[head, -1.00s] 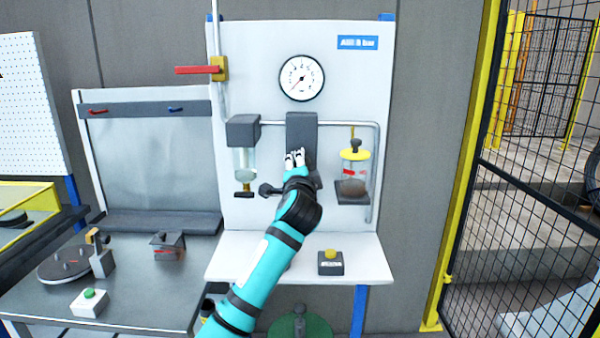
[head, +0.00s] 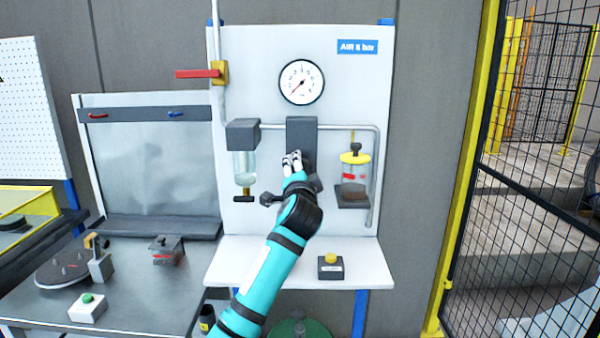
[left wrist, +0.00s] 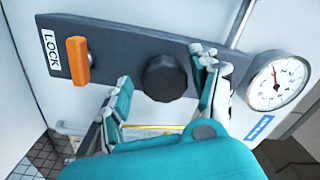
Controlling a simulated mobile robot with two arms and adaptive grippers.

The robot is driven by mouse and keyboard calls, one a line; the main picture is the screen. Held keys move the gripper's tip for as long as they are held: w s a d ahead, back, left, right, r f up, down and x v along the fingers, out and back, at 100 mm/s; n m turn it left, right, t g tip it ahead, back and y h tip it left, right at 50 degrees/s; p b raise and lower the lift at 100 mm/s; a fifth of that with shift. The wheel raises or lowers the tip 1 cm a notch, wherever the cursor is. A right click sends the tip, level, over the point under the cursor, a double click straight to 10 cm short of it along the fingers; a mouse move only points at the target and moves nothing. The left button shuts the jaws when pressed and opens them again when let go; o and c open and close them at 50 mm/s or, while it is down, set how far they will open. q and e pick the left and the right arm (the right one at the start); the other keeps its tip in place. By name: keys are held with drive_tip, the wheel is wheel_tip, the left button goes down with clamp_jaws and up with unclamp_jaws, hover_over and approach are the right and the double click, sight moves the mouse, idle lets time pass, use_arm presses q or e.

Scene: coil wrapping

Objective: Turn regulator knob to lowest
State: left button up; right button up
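The regulator block (head: 301,130) is a dark grey body on the white panel. In the left wrist view, its round black knob (left wrist: 165,78) faces me. The knob is hidden behind my gripper in the head view. My left gripper (head: 292,161) is in front of the block. In the left wrist view my left gripper (left wrist: 163,68) is open, with one finger on each side of the knob and gaps visible. The gauge (head: 301,80) has its red needle pointing lower left; it also shows in the left wrist view (left wrist: 278,82). My right gripper is out of view.
An orange lever (left wrist: 78,60) beside a LOCK label sits on the block. A glass filter bowl (head: 244,165) hangs left, and a yellow-topped jar (head: 354,170) is right. A red-handled valve (head: 198,73) is upper left.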

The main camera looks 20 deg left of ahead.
use_arm(q)
drive_tip(key=shift+s+r, duration=0.1)
drive_tip(key=shift+s, duration=0.05)
drive_tip(key=v, duration=1.1)
drive_tip(key=shift+s, duration=0.4)
drive_tip(key=shift+d, duration=0.1)
